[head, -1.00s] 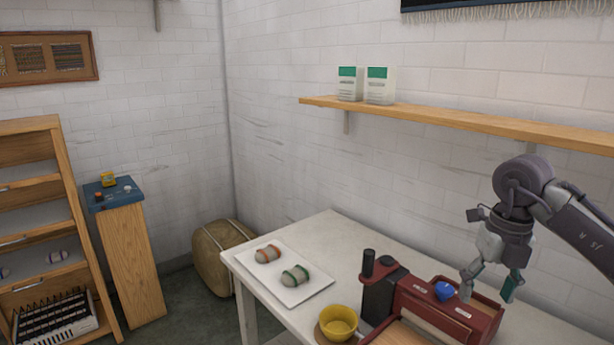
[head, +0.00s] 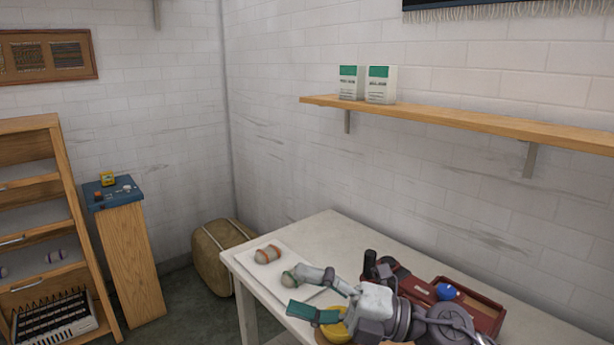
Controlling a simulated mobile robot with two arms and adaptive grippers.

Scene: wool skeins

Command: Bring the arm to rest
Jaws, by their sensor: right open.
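My right gripper (head: 316,294) is open, its two fingers spread and pointing left over the table. I see nothing between the fingers. Its wrist and arm stretch back to the lower right, across the red device (head: 480,315) and the yellow bowl (head: 334,331), hiding parts of both. The fingers overlap the white tray (head: 262,282) in the picture; I cannot tell how high above it they are. A grey skein with orange bands (head: 267,254) lies on the tray. A grey-green skein (head: 288,279) beside it is partly hidden behind the upper finger. My left gripper is out of view.
A white table (head: 340,232) carries these things; its back strip is clear. A blue object (head: 446,291) sits on the red device. A wall shelf (head: 450,119) holds two cartons (head: 381,85). A wooden rack (head: 60,215), a pedestal (head: 130,260) and a tan bag (head: 218,258) stand left.

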